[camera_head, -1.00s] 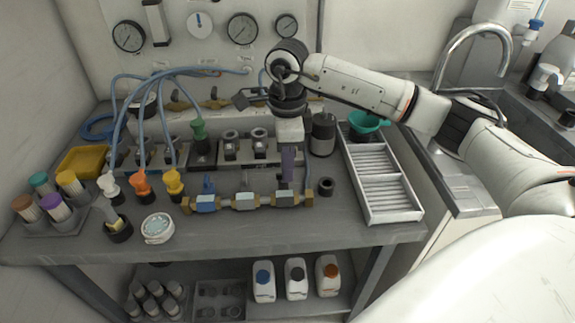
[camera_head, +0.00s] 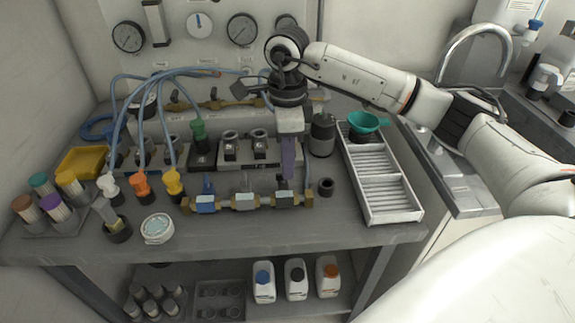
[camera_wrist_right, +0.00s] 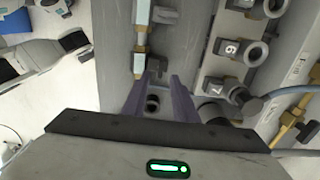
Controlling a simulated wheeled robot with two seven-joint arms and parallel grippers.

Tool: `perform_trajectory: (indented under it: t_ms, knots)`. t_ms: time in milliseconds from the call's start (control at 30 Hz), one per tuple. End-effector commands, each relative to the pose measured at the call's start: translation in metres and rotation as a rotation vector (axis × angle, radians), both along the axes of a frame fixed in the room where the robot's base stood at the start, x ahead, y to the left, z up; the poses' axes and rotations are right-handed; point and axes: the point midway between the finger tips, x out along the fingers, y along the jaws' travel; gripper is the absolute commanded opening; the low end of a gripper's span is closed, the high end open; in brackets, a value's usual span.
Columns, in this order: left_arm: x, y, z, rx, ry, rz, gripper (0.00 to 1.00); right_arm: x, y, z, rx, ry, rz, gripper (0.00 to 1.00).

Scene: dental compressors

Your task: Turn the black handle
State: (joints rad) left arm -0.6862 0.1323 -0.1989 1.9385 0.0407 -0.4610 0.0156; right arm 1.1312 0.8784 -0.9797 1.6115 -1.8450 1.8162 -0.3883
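A row of brass-fitted valves (camera_head: 245,201) runs along the bench in front of the grey block. The left valve has a blue handle (camera_head: 208,184). My right gripper (camera_head: 289,172), with purple fingers, points down over the right valve (camera_head: 286,198) and hides the area just behind it. In the right wrist view its two fingers (camera_wrist_right: 159,80) stand apart. A small dark piece (camera_wrist_right: 157,66), perhaps the black handle, shows near the fingertips beside the brass fitting (camera_wrist_right: 139,63); whether they touch it I cannot tell. My left gripper is out of view.
A black ring (camera_head: 326,187) stands right of the valves. Behind are the grey block with sockets (camera_head: 232,152) and a dark cylinder (camera_head: 322,135). A ribbed white tray (camera_head: 391,214) lies to the right. Blue hoses (camera_head: 141,110) arch at left.

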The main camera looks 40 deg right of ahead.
Motion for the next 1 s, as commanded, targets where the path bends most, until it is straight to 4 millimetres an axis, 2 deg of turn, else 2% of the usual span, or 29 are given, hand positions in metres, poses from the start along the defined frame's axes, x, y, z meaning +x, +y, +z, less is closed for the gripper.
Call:
perform_trajectory:
  t_ms: [33,200,400,567,1000]
  knots:
    - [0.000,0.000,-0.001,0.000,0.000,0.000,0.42,0.001,0.000,0.012,0.001,-0.006,0.001,0.26]
    - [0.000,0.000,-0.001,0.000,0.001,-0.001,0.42,0.001,0.000,0.046,0.001,-0.004,-0.001,0.26]
    - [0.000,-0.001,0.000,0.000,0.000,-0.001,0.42,0.000,0.000,0.075,0.001,-0.003,-0.001,0.26]
    - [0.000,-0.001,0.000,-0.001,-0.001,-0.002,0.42,0.000,0.000,0.082,-0.001,-0.001,-0.001,0.26]
    - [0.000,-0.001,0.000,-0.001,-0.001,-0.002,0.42,0.000,0.000,0.082,0.000,0.000,-0.001,0.26]
